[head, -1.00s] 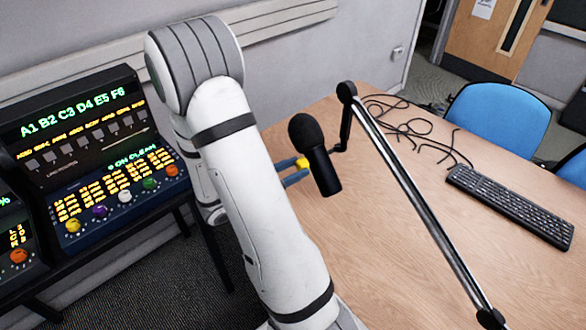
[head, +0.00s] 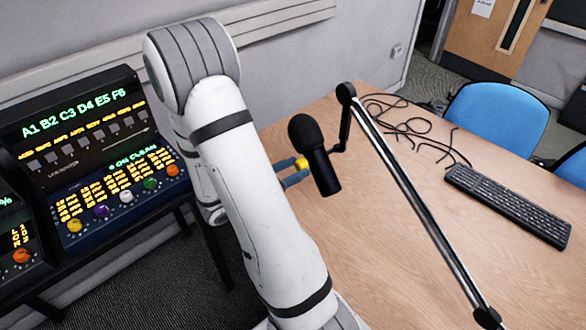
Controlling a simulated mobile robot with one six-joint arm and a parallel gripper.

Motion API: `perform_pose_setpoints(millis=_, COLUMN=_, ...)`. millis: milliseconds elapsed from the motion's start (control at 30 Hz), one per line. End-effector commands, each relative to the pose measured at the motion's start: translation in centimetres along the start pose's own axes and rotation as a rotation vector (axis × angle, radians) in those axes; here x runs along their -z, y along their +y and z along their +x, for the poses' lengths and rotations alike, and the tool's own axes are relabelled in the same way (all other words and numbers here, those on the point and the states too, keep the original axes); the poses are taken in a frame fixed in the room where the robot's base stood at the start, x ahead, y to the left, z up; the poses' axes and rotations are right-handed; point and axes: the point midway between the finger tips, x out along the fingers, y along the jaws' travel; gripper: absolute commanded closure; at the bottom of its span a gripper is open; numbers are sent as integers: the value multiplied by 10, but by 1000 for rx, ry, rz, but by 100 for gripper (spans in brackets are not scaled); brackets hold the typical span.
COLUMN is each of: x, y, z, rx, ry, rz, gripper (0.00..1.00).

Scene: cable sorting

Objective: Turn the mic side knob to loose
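The black microphone (head: 322,170) hangs tilted from the boom arm (head: 415,200) over the table. A small yellow knob (head: 301,164) shows at the left side of the microphone. My gripper (head: 298,172) reaches in from behind my white arm. Its two blue fingers point right, toward the microphone's side, and stand apart. The upper finger's tip is at or beside the knob, and the lower finger lies below it. I cannot tell whether the fingers press on the knob. The lower fingertip lies close against the microphone body. My arm hides the rest of the gripper.
The wooden table (head: 440,260) holds a black keyboard (head: 508,204) and loose black cables (head: 405,130). Blue chairs (head: 497,118) stand beyond it. A control console (head: 90,150) with lit displays and coloured knobs stands at the left. The front table area is clear.

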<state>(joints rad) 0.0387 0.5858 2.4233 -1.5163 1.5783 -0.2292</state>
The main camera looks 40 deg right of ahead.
Motion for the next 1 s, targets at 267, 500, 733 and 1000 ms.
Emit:
perform_pose_setpoints(millis=267, x=0, y=0, z=0, rx=0, ry=0, rz=0, gripper=49)
perform_pose_setpoints(millis=500, x=1, y=1, z=-14, rx=-4, ry=-1, rz=2, gripper=49)
perform_pose_setpoints(millis=733, x=2, y=1, z=-50, rx=-6, ry=0, rz=1, gripper=49)
perform_pose_setpoints(millis=1000, x=1, y=0, z=-77, rx=-1, ry=0, rz=1, gripper=49)
